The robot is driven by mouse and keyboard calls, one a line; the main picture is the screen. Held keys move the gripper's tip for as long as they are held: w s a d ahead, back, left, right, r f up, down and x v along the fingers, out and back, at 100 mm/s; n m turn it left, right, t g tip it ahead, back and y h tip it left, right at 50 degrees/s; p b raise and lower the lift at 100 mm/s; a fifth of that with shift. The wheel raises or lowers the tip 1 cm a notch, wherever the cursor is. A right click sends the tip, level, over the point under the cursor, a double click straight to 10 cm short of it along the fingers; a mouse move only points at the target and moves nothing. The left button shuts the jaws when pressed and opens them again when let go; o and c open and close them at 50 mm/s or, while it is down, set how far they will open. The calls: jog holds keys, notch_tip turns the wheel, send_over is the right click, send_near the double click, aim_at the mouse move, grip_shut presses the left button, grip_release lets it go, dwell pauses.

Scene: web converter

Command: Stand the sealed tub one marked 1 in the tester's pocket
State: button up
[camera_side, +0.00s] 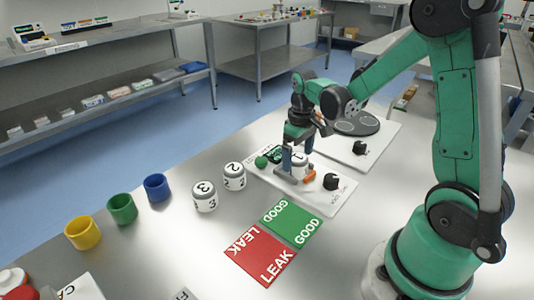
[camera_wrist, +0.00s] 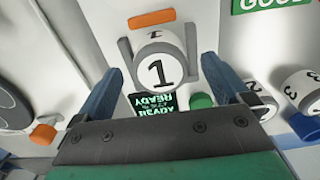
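The white tub marked 1 (camera_wrist: 160,68) has a grey band. It appears to stand upright in the tester's pocket, between two grey side walls (camera_wrist: 126,55), with an orange bar at one side. In the side view the tub (camera_side: 299,160) is partly hidden by my gripper (camera_side: 298,152). My gripper's blue fingers straddle the tub, and the wrist view shows gaps between each finger and the tub. The tester (camera_side: 312,197) is a white panel with a black knob (camera_side: 331,182), a green dome button (camera_side: 261,162) and a green display (camera_wrist: 155,104) reading READY.
Tubs marked 2 (camera_side: 234,176) and 3 (camera_side: 205,197) stand left of the tester. A green GOOD mat (camera_side: 290,222) and a red LEAK mat (camera_side: 258,255) lie in front. Yellow (camera_side: 83,233), green (camera_side: 122,208) and blue (camera_side: 156,187) cups stand at left. A panel with a dark disc (camera_side: 357,123) lies behind.

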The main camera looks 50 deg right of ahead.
aim_at(298, 158)
notch_tip(298, 158, up, 12)
jog(key=s+a+f+t, duration=0.2)
jog(key=s+a+t, duration=0.2)
jog(key=a+t, duration=0.3)
jog(key=a, duration=0.5)
dwell(1.3)
